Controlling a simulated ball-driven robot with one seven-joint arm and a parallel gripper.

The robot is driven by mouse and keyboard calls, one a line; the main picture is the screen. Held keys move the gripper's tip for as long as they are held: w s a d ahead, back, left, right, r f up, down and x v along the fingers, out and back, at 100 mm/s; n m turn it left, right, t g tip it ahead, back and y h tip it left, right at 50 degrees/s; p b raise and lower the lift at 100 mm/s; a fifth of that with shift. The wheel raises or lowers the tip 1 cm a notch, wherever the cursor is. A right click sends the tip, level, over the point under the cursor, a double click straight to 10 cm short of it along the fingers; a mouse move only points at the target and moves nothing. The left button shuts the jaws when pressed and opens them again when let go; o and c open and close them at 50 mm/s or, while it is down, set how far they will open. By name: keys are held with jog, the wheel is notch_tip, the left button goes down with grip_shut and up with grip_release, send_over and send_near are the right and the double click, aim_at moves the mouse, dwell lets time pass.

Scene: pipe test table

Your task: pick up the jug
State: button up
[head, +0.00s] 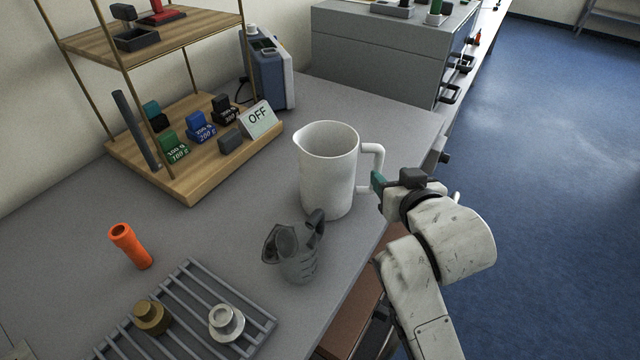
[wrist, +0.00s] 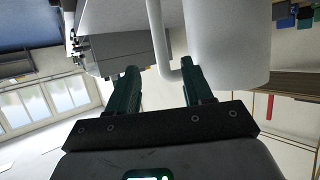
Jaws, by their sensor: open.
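The white jug (head: 326,172) stands upright on the grey table near its right edge, its spout to the left and its handle (head: 378,160) to the right. My gripper (head: 378,182) is open, close by the right side of the handle. In the wrist view, my gripper (wrist: 162,72) has its two green fingers apart, with the jug's handle (wrist: 158,40) showing between the fingertips. The jug's body (wrist: 228,42) shows beyond the right finger. I cannot tell whether a finger touches the handle.
A small grey ribbed pitcher (head: 292,258) stands just in front of the jug. A rack (head: 262,328) holds two metal fittings, and an orange tube (head: 130,246) stands left. A wooden shelf (head: 190,190) with weights is behind left. The table's right edge drops to blue floor (head: 540,200).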

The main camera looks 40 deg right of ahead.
aim_at(379, 167)
jog(key=p+x, duration=0.1)
jog(key=x, duration=0.7)
jog(key=shift+w+f, duration=0.25)
grip_shut()
dwell(0.4)
